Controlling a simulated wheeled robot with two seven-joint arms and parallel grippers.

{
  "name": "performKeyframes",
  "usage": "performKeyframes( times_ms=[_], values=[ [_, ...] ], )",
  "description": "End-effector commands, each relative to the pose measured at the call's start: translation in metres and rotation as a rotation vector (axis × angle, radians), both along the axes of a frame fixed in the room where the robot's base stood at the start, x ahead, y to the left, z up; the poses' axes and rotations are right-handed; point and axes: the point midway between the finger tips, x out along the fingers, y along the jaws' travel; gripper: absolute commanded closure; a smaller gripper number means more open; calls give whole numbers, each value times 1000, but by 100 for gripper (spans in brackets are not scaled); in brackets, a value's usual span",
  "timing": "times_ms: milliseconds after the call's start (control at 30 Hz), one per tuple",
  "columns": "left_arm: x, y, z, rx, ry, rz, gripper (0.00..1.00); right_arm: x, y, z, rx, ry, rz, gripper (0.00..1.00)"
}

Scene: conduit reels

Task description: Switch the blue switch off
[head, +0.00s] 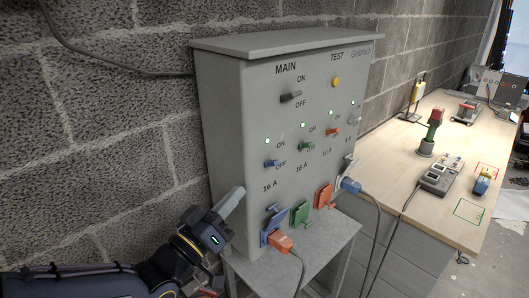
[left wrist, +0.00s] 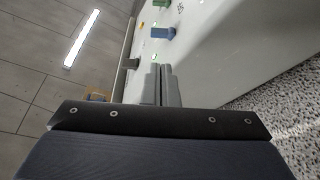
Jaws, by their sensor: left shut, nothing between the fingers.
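The blue switch (head: 271,163) is on the front of the grey cabinet (head: 232,120), left of its ON and OFF labels and above 16 A. A green lamp (head: 267,142) above it is lit. I cannot tell surely which label the lever points to. In the left wrist view the blue switch (left wrist: 163,33) stands out from the panel beyond my fingertips. My left gripper (head: 232,200) is shut and empty, at the cabinet's left front edge, below and left of the switch, apart from it. It also shows in the left wrist view (left wrist: 160,78). My right gripper is not in view.
Close by are the dark main switch (head: 291,97), a green switch (head: 306,146) and a red switch (head: 333,131). Below are coloured sockets and an orange plug (head: 281,243) with a cable. A wooden workbench (head: 395,160) with tools stands right; a block wall is behind.

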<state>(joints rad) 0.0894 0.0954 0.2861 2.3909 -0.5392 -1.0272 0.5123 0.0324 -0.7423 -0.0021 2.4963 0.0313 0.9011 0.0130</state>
Motion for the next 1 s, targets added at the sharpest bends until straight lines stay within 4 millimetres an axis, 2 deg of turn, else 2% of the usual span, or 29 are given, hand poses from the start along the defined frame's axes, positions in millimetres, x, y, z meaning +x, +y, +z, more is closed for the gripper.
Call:
performKeyframes(
  times_ms=[533,1000],
  values=[
    [3,-7,6,-31,-23,-23,100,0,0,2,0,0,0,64],
    [63,-51,30,-31,-23,-23,100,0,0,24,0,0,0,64]
  ],
)
